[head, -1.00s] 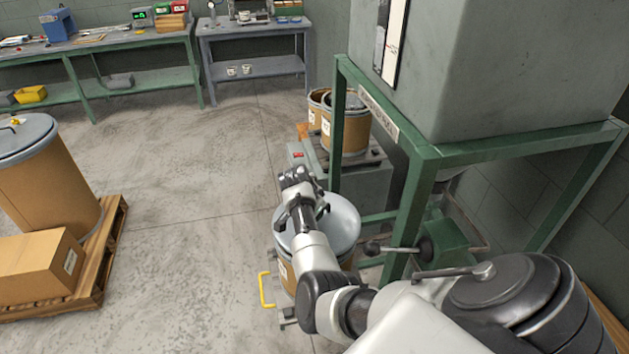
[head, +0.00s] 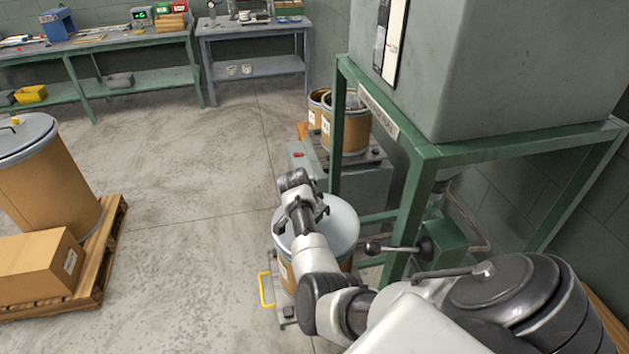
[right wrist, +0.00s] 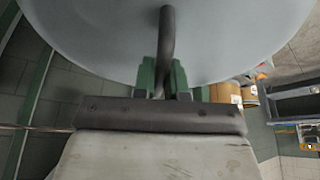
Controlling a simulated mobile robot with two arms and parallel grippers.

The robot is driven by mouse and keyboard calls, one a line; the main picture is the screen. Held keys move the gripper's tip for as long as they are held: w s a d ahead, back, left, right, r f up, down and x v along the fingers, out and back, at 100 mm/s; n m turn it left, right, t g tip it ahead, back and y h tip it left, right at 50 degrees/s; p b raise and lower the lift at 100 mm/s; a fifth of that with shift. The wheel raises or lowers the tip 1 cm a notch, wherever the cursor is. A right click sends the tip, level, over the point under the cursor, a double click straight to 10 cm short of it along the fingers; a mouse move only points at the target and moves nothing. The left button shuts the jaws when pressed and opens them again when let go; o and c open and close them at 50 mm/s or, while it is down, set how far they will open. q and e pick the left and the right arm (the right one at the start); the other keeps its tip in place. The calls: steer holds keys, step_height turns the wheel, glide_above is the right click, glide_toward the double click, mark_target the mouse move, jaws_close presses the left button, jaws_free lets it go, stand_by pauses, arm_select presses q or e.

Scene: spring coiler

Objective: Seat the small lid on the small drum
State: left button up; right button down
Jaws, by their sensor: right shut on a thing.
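The small lid (head: 343,222) is a pale blue-grey disc over the top of the small brown drum (head: 284,271), which stands under the green frame's left side. My right gripper (head: 310,212) is above the lid, shut on its handle. In the right wrist view, the dark bar handle (right wrist: 167,40) is between the green fingers (right wrist: 163,78), with the lid's pale face (right wrist: 90,35) filling the top. The lid hides the drum's rim, so I cannot tell whether it touches the rim or sits slightly above. My left gripper is out of view.
A green frame (head: 420,165) carrying a grey hopper stands close on the right, with a lever (head: 385,248) near the lid. Two open drums (head: 345,130) stand behind. A yellow handle (head: 266,290) is beside the drum. A pallet (head: 105,245) with a large drum is left. Floor between is clear.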

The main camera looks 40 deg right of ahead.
steer(key=shift+f, duration=0.1)
stand_by(0.6)
steer(key=c, duration=0.5)
jaws_free()
stand_by(0.4)
step_height(320, 180, up, 12)
steer(key=p, duration=1.1)
steer(key=shift+a, duration=0.1)
stand_by(0.9)
